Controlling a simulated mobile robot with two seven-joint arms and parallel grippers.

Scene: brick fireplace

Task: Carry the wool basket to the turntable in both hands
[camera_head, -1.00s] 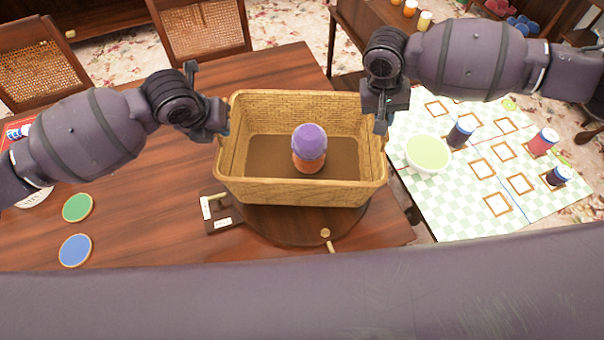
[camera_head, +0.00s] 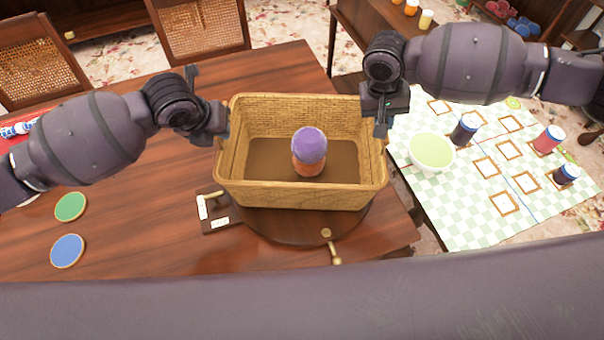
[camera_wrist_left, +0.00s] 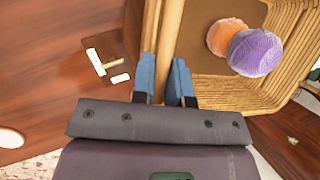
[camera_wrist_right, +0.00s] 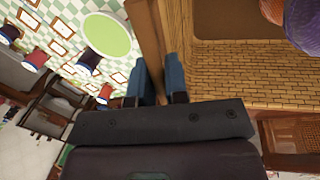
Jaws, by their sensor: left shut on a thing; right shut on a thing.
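The wicker wool basket (camera_head: 300,195) is over the round dark wooden turntable (camera_head: 270,222) on the table. Whether its base touches the turntable is hidden. A purple wool ball (camera_head: 309,145) and an orange one (camera_head: 308,168) lie inside. My left gripper (camera_head: 222,138) is shut on the basket's left rim; the left wrist view shows its blue fingers (camera_wrist_left: 168,82) either side of the rim. My right gripper (camera_head: 384,128) is shut on the right rim, its fingers (camera_wrist_right: 160,80) astride it in the right wrist view.
A plate with white labels and a small brass lever (camera_head: 214,210) lies left of the turntable. Green (camera_head: 70,207) and blue (camera_head: 67,251) discs lie on the table's left. A checkered cloth (camera_head: 470,215) with a bowl (camera_head: 432,152) and several jars is at right. Chairs stand behind.

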